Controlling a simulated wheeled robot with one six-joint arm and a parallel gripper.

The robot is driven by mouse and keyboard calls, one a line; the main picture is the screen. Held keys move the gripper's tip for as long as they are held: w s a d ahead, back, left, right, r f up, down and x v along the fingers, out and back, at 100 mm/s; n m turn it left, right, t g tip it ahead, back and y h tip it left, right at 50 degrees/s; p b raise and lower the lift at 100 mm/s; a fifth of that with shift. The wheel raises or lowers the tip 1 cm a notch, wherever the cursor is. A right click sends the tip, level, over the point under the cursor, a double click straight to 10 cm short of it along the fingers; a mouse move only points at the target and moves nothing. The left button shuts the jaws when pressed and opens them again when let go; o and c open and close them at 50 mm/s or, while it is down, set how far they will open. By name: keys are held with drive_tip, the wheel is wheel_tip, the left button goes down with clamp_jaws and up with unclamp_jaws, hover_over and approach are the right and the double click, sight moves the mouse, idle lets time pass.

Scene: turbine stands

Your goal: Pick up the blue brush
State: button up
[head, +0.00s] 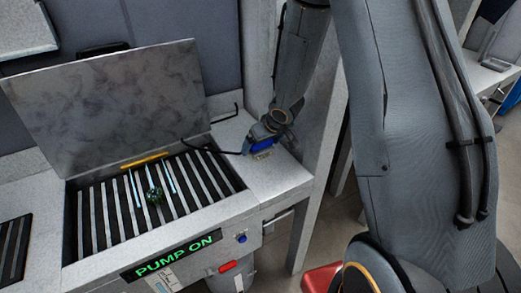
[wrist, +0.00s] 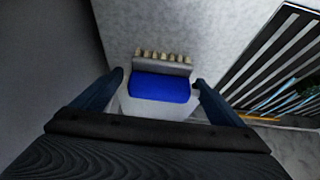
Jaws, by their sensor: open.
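The blue brush (wrist: 160,88) lies on the pale grey counter in the wrist view, with a grey band and cream bristle tufts at its far end. My gripper (wrist: 158,82) is open, its dark fingers on either side of the blue part. The brush appears between the fingertips, with small gaps showing; I cannot tell whether the fingers are level with it. In the head view the blue brush (head: 262,146) shows partly under my gripper (head: 264,138), on the counter right of the slatted basin.
The slatted basin (head: 98,222) stands left of the brush, with a raised grey lid (head: 110,100) behind it and a green lit "PUMP ON" panel (head: 174,257) in front. A grey post (head: 325,150) rises close to the right. A thin black hose or handle runs beside the brush.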

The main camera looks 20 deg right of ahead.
drive_tip(key=shift+w+a+f, duration=0.1)
drive_tip(key=shift+w+f, duration=0.25)
drive_tip(key=shift+f, duration=0.25)
drive_tip(key=c, duration=1.3)
drive_tip(key=shift+c, duration=0.2)
drive_tip(key=shift+r, duration=0.1)
wheel_tip(320, 180, up, 10)
drive_tip(key=p, duration=0.6)
